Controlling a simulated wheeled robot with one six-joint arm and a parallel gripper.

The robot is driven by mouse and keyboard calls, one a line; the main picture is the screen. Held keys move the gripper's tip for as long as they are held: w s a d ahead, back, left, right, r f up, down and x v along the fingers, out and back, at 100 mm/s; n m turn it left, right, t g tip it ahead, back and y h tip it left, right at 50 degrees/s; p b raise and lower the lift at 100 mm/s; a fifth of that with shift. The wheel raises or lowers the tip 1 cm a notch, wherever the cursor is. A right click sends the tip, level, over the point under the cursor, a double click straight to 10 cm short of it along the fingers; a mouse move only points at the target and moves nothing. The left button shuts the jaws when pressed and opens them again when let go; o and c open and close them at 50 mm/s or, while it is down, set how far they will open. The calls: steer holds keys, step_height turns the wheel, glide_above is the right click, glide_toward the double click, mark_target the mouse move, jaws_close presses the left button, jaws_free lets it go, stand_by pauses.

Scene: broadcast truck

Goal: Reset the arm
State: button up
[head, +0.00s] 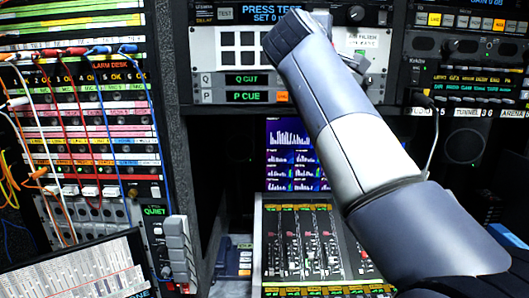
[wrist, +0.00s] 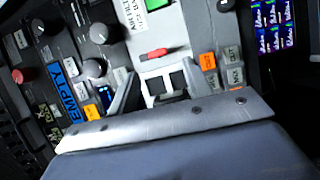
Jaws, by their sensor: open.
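My arm (head: 355,155) crosses the right half of the head view and reaches up to the equipment rack. I cannot tell whether the fingers touch the panel.
A patch bay (head: 85,120) with several coloured cables stands at the left. A tilted screen (head: 75,270) is below it. A fader desk (head: 310,240) lies low in the middle, before a graph monitor (head: 285,150). A speaker (head: 464,143) is at the right.

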steer(key=w+d+n+t+y+b, duration=0.1)
steer(key=w+n+t+y, duration=0.1)
steer(key=n, duration=0.9)
steer(key=w+d+n+t+y+b, duration=0.2)
steer(key=w+n+t+y, duration=0.1)
steer(key=n, duration=0.8)
steer(key=shift+d+f+t+y, duration=0.15)
steer(key=shift+f+t+y, duration=0.3)
steer(key=shift+y, duration=0.55)
steer(key=shift+r+n, duration=0.1)
steer(key=shift+n, duration=0.2)
